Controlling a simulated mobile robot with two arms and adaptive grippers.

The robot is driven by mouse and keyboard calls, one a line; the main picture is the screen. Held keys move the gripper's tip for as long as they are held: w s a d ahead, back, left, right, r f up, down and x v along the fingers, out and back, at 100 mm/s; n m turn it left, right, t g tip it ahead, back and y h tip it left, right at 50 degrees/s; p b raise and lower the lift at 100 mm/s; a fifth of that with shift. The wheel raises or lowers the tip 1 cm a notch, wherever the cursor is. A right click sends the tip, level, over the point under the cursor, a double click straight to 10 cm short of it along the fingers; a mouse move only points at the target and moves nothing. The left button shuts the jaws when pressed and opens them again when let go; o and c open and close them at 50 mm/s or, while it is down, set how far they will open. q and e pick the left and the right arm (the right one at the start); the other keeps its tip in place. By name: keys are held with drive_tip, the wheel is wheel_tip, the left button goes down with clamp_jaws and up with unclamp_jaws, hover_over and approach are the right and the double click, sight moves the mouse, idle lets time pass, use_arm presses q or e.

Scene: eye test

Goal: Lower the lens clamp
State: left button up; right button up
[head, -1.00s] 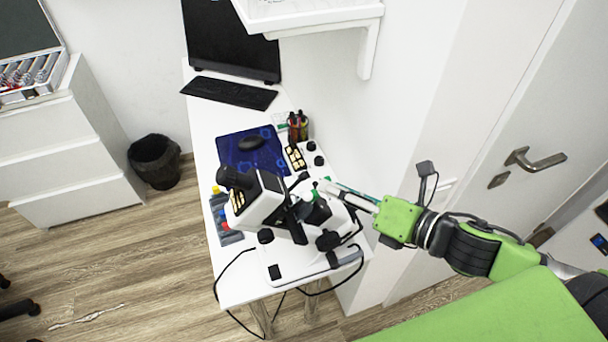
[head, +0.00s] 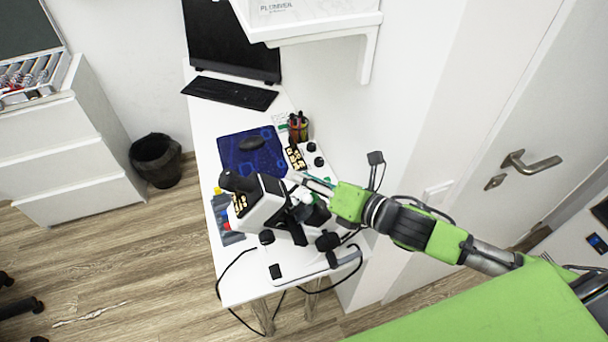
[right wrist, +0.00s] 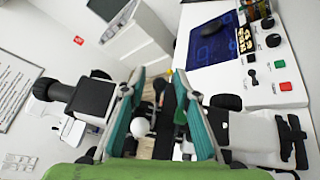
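A white and black optical instrument (head: 266,208), which looks like a lensmeter, stands on the white desk. In the right wrist view its black eyepiece part (right wrist: 92,97) is at left. My right gripper (head: 308,187) is over the instrument's right side. In the right wrist view its two teal-padded fingers (right wrist: 160,88) are spread apart. A white round knob (right wrist: 140,127) and a black upright part (right wrist: 167,120) show between them; I cannot tell whether either finger touches them. I cannot clearly tell which part is the lens clamp. My left gripper is out of view.
The white desk (head: 240,285) also holds a blue mouse pad (head: 235,158), a keyboard (head: 229,92), a pen holder (head: 298,127) and small bottles (head: 222,218). A wall shelf (head: 330,32) overhangs the desk's back right. A cable (head: 222,277) hangs off the front edge.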

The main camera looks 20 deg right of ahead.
drive_tip(key=shift+w+a, duration=0.1)
drive_tip(key=shift+w, duration=0.05)
clamp_jaws()
drive_tip(key=shift+d+f+b, duration=0.75)
drive_tip(key=shift+d+f, duration=0.3)
drive_tip(key=shift+f, duration=0.1)
unclamp_jaws()
drive_tip(key=shift+d, duration=0.15)
